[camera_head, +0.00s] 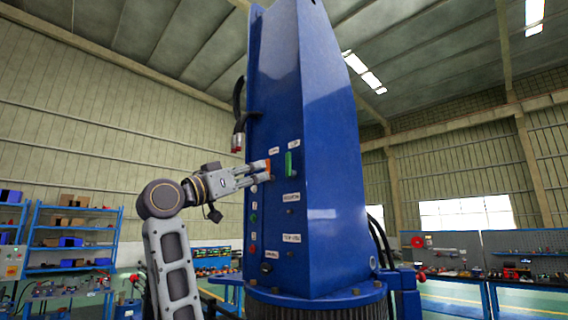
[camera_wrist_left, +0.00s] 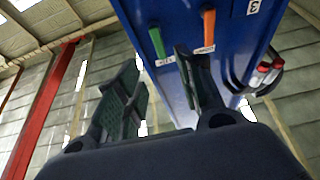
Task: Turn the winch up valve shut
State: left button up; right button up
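A blue crane column (camera_head: 310,90) stands in the middle of the head view. Its panel bears an orange handle (camera_head: 268,167) and a green handle (camera_head: 289,164), both upright. In the left wrist view the green handle (camera_wrist_left: 157,43) and the orange handle (camera_wrist_left: 208,29) appear past the fingertips. Their labels are too small to read, so I cannot tell which is the winch up valve. My left gripper (camera_head: 266,172) is open and empty, close to the orange handle. The handles are not clearly between its fingers (camera_wrist_left: 157,60). My right gripper is out of view.
Small buttons (camera_head: 253,217) and labels sit lower on the panel. Shelves (camera_head: 75,238) and workbenches (camera_head: 455,278) stand well back.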

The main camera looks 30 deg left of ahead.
aim_at(287, 162)
pick_arm(q)
jog(key=p+x, duration=0.3)
jog(key=x, duration=0.6)
jog(key=shift+w+d+r+p, duration=0.2)
jog(key=shift+r+p, duration=0.1)
jog(key=shift+p, duration=0.1)
jog(key=shift+p+x, duration=0.4)
jog(key=shift+x, duration=0.75)
grip_shut()
